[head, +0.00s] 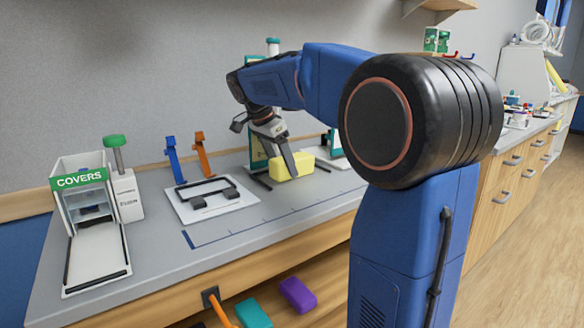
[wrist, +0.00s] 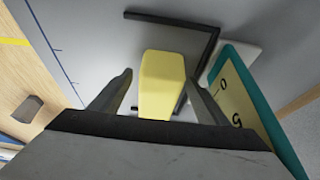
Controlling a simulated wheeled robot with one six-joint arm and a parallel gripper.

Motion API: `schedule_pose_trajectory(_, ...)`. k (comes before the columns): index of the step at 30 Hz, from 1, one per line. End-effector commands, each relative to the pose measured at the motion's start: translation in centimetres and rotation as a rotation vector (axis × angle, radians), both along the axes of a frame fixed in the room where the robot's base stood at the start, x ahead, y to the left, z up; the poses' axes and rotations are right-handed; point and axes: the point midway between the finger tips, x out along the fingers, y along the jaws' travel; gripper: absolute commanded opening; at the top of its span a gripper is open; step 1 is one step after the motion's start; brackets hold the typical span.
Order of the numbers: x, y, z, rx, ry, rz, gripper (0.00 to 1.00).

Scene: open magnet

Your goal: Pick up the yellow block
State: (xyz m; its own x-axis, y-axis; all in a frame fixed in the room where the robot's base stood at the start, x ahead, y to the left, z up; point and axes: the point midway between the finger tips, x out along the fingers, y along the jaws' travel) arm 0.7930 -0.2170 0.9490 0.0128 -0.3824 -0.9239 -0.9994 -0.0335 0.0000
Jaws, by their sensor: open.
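The yellow block (head: 291,166) lies on the grey counter towards the back, beside black bracket strips. In the wrist view the yellow block (wrist: 162,84) shows between the two fingers. My gripper (head: 286,160) reaches down over the block in the head view, with one finger in front of it. In the wrist view my gripper (wrist: 160,82) is open, one finger on each side of the block, with a visible gap at the left finger. I cannot tell whether the right finger touches the block.
A teal-edged panel with markings (wrist: 245,110) stands close to the right finger. A white plate with a black frame (head: 211,199), a COVERS dispenser (head: 85,215), and blue (head: 174,160) and orange (head: 202,155) upright pieces stand to the left. The front counter strip (head: 270,222) is mostly clear.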

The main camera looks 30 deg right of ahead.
Motion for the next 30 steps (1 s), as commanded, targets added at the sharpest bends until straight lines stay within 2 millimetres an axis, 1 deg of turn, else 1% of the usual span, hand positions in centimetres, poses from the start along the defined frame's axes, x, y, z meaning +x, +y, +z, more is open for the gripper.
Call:
schedule_pose_trajectory(1,0.0,-0.9,0.0,0.0,0.0,-0.003,0.69)
schedule_pose_trajectory(3,0.1,-1.9,0.0,0.0,-0.001,-0.004,0.69)
schedule_pose_trajectory(5,0.1,-2.6,-0.1,0.0,0.001,-0.001,0.69)
schedule_pose_trajectory(6,0.1,-2.6,-0.6,0.0,0.002,0.0,0.69)
schedule_pose_trajectory(8,0.1,-2.7,-1.0,0.0,0.001,0.001,0.69)
schedule_pose_trajectory(14,0.1,-2.7,-1.1,0.0,-0.001,0.001,0.69)
schedule_pose_trajectory(15,0.1,-2.7,-1.1,0.0,0.0,0.001,0.64)
schedule_pose_trajectory(16,0.1,-2.7,-1.1,0.0,0.0,0.001,0.57)
schedule_pose_trajectory(17,0.1,-2.7,-1.1,0.0,0.0,0.001,0.5)
schedule_pose_trajectory(18,0.1,-2.7,-1.1,0.0,0.0,0.001,0.4)
schedule_pose_trajectory(20,0.1,-2.7,-1.1,0.0,0.0,0.001,0.26)
schedule_pose_trajectory(30,0.1,-2.8,-1.1,0.0,0.0,0.0,0.25)
